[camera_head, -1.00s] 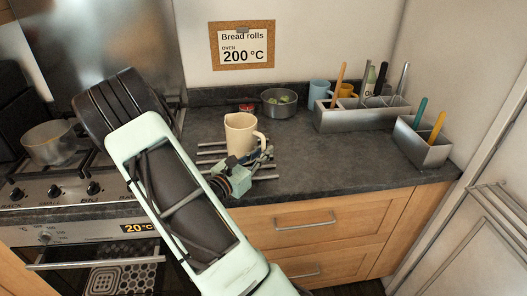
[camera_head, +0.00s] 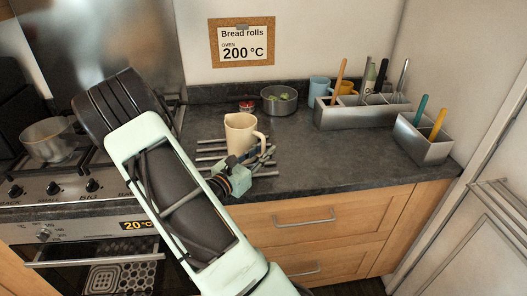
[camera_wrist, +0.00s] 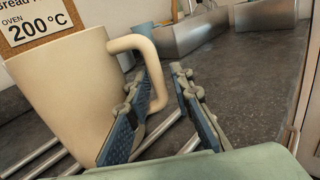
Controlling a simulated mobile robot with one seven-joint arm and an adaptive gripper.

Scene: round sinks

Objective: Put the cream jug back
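The cream jug (camera_head: 239,136) stands upright on a rack of metal bars (camera_head: 211,150) on the dark worktop. Its handle is on the right side in the head view. In the wrist view the jug (camera_wrist: 68,95) fills the left, with its handle (camera_wrist: 157,75) reaching toward the fingers. My gripper (camera_head: 264,155) is just right of the jug, low by the handle. In the wrist view my gripper (camera_wrist: 160,75) is open, with part of the handle showing between its fingers. The left finger hides part of the handle and jug; I cannot tell whether it touches.
A metal bowl (camera_head: 279,101) and a small red-labelled jar (camera_head: 246,107) stand behind the jug. The stove with a pot (camera_head: 48,142) is left. Worktop right of the rack is clear.

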